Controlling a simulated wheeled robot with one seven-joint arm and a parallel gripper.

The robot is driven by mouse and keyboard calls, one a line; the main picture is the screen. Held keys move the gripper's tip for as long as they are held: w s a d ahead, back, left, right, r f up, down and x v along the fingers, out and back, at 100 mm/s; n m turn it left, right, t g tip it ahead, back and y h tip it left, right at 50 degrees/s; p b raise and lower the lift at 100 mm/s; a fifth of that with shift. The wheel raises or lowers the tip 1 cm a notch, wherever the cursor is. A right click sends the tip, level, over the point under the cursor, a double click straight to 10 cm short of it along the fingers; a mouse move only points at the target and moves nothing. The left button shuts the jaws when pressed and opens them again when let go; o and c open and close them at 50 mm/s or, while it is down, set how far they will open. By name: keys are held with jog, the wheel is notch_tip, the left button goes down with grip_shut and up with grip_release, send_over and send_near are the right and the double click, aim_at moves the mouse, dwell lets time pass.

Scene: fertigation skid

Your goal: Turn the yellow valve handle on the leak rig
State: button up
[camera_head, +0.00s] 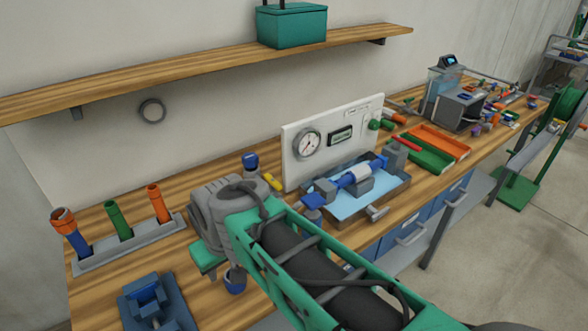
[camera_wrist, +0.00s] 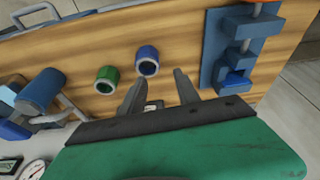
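The leak rig has a white panel (camera_head: 345,125) with a round gauge (camera_head: 308,143) and a light-blue tray (camera_head: 345,207) holding a blue and grey pipe assembly (camera_head: 357,175). A small yellow piece (camera_head: 272,182) shows at the panel's left, behind my wrist. I cannot tell whether it is the valve handle. No yellow shows in the wrist view, where part of the rig's blue pipework (camera_wrist: 40,90) lies at left. My gripper (camera_wrist: 158,85) is open and empty, pointing at the bench left of the rig in the head view. Its fingertips are hidden there by my arm.
Blue (camera_wrist: 148,58) and green (camera_wrist: 107,78) cups stand just beyond my fingers. A blue vise-like fixture (camera_head: 155,305) is at front left. A grey rack (camera_head: 130,245) holds several coloured tubes. Green (camera_head: 430,158) and orange (camera_head: 440,142) trays lie right of the rig. A shelf (camera_head: 200,70) hangs above.

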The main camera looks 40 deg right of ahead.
jog(key=w+d+r+p, duration=0.2)
jog(key=w+d+r, duration=0.3)
jog(key=w+d, duration=0.45)
jog(key=t, duration=0.1)
send_near(273, 180)
jog(key=shift+m, duration=0.4)
jog(key=p+x, duration=0.1)
jog(key=x, duration=0.6)
jog(key=shift+w+f+p, duration=0.1)
jog(key=shift+f+p, duration=0.3)
grip_shut()
